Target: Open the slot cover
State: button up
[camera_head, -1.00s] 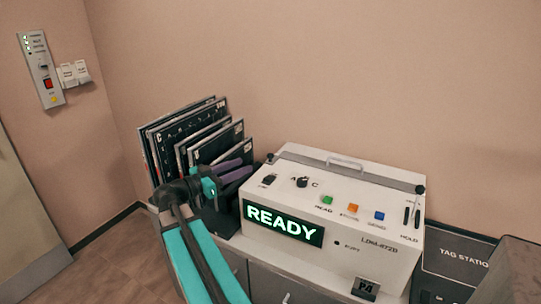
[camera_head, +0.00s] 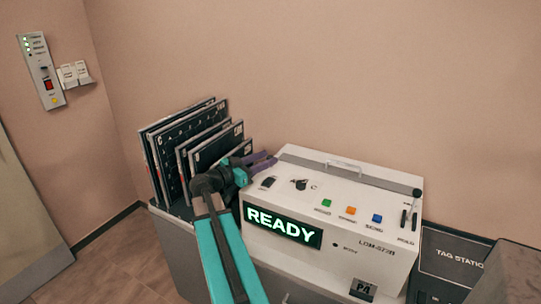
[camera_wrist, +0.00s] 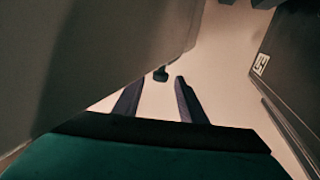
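The cover looks down and flat. My gripper (camera_head: 270,161) is at the machine's back left corner, beside the cover's left end, and hides that corner. In the wrist view its two dark fingers (camera_wrist: 158,82) are apart with nothing held. A small dark knob (camera_wrist: 161,73) shows just beyond the gap between the fingertips. Whether the fingers touch anything cannot be told.
A rack of dark upright panels (camera_head: 190,148) stands close left of my gripper. The machine's top carries a dark switch, a dial, coloured buttons (camera_head: 351,211) and a right-hand lever (camera_head: 415,206). A lit READY display (camera_head: 283,225) is on its front. The wall is behind.

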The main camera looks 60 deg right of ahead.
jog(key=shift+x, duration=1.4)
jog(key=shift+c, duration=0.3)
grip_shut()
